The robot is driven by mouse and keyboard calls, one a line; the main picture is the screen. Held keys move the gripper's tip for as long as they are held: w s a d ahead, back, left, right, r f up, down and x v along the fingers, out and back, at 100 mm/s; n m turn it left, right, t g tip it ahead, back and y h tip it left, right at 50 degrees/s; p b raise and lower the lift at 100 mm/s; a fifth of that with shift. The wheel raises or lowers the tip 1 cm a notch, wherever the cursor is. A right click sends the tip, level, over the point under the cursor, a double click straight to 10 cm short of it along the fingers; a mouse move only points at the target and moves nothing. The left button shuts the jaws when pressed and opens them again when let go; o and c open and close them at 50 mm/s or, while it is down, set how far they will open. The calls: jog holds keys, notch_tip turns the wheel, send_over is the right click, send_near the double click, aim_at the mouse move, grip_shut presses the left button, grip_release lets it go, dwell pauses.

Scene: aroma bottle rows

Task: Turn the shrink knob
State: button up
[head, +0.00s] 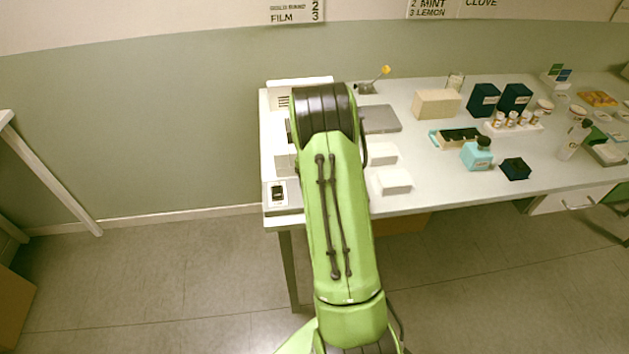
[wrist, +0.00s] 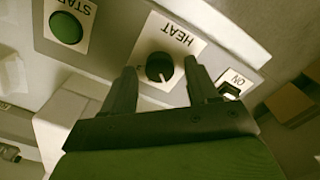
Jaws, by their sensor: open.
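In the wrist view, a round black knob (wrist: 159,67) sits on a white plate marked HEAT, on the pale panel of a machine (wrist: 118,42). No label reading shrink is visible. My gripper (wrist: 160,69) is open, with one dark finger on each side of the knob. I see no clear contact between the fingers and the knob. In the head view, part of the pale machine (head: 284,207) shows at the left end of the table. My arm covers the knob and my gripper there.
A green START button (wrist: 66,28) and a dark ON switch (wrist: 229,90) flank the knob. In the head view, the table (head: 425,190) holds a cream box (head: 436,104), a teal bottle (head: 477,155) and dark boxes (head: 484,99) to the right.

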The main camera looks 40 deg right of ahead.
notch_tip(320, 180, up, 16)
jog(key=p, duration=0.2)
jog(key=shift+p, duration=0.3)
jog(key=shift+f, duration=0.15)
